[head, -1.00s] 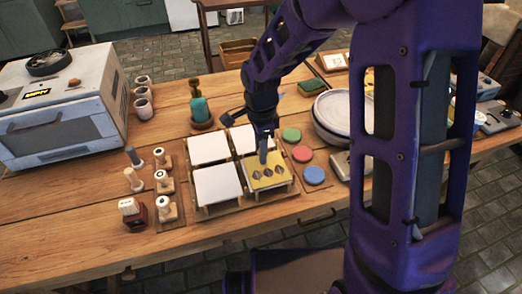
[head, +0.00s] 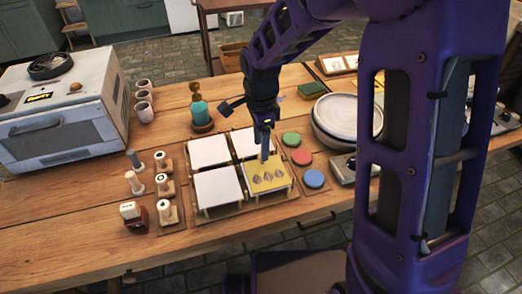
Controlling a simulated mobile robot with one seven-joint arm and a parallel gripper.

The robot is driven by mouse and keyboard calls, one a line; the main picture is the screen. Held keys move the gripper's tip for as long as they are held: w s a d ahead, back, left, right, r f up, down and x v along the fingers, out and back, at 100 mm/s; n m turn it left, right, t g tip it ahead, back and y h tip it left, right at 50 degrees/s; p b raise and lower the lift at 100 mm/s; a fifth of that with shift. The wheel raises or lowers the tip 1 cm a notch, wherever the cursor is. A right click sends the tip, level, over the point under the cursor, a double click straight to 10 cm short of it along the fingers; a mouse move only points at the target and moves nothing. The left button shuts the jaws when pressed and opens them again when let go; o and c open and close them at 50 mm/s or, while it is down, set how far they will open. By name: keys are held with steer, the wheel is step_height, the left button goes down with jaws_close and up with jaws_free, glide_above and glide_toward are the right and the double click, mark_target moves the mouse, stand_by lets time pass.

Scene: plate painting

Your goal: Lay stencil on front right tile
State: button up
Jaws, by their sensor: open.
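The yellow stencil (head: 268,183) lies on the front right tile of a two-by-two set of tiles on wooden stands. It has several grey leaf-like marks in a row and covers most of that tile. My gripper (head: 264,157) is above the stencil's back edge, pointing down, and is open. Whether its fingertips touch the stencil I cannot tell. The front left tile (head: 217,189), the back left tile (head: 208,150) and the back right tile (head: 247,142) are white and bare.
Green (head: 291,139), red (head: 302,157) and blue (head: 314,178) round pads stand right of the tiles. Several stamps (head: 167,212) stand left. A teal bottle (head: 200,112) is behind, stacked bowls (head: 345,117) are at right, an oven (head: 65,110) is far left.

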step_height(320, 180, up, 8)
steer(key=p, duration=0.1)
steer(key=shift+w, duration=0.1)
stand_by(0.4)
